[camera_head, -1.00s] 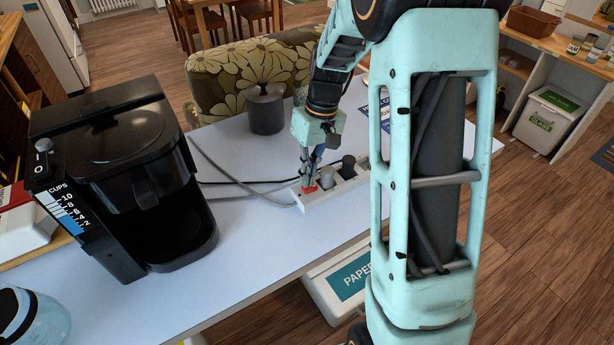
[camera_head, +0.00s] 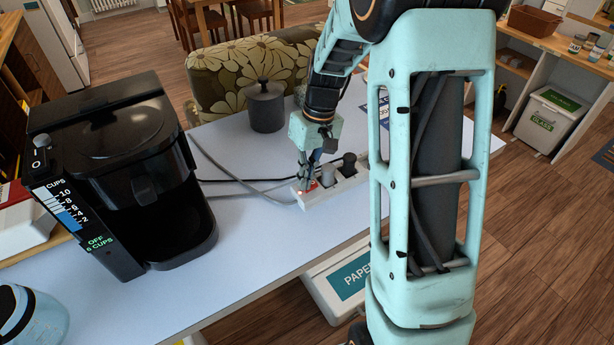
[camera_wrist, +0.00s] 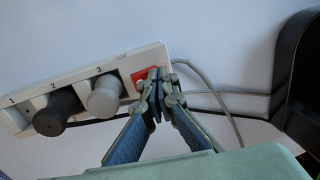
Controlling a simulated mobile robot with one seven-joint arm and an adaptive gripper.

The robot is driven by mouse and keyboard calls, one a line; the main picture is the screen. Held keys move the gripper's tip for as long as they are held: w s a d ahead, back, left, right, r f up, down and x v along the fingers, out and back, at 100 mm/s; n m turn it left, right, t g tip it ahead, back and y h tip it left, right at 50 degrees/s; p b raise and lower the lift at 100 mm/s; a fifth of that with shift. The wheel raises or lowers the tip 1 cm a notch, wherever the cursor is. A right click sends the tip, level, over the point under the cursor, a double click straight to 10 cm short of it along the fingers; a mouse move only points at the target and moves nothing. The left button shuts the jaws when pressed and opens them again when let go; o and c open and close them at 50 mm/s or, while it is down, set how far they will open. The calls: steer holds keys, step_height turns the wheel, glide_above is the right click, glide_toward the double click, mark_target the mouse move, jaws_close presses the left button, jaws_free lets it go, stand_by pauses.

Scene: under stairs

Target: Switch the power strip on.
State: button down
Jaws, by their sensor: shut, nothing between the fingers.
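The white power strip (camera_head: 318,194) lies on the white table, with dark and grey plugs in its sockets. Its red switch (camera_wrist: 146,78) is at the end of the strip, next to the socket marked 3; a small bright orange-red glow shows there in the head view (camera_head: 303,191). My gripper (camera_wrist: 157,84) is shut and empty, its fingertips at the switch and covering part of it. In the head view my gripper (camera_head: 306,180) points down onto that end of the strip. I cannot tell whether the tips press on it.
A black coffee maker (camera_head: 120,180) stands left of the strip, its display (camera_head: 100,243) lit green with "OFF 6 CUPS". A grey lidded pot (camera_head: 266,106) stands behind. Cables (camera_head: 225,172) run left from the strip. The table's front edge is close.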

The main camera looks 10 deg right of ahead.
steer(key=shift+w+d+r, duration=0.1)
steer(key=shift+w+d, duration=0.15)
steer(key=shift+d, duration=0.5)
steer(key=shift+r+p, duration=0.5)
steer(key=shift+r, duration=0.05)
step_height(320, 180, up, 13)
steer(key=a+p, duration=0.1)
steer(key=shift+s+a, duration=0.25)
steer(key=shift+f, duration=0.1)
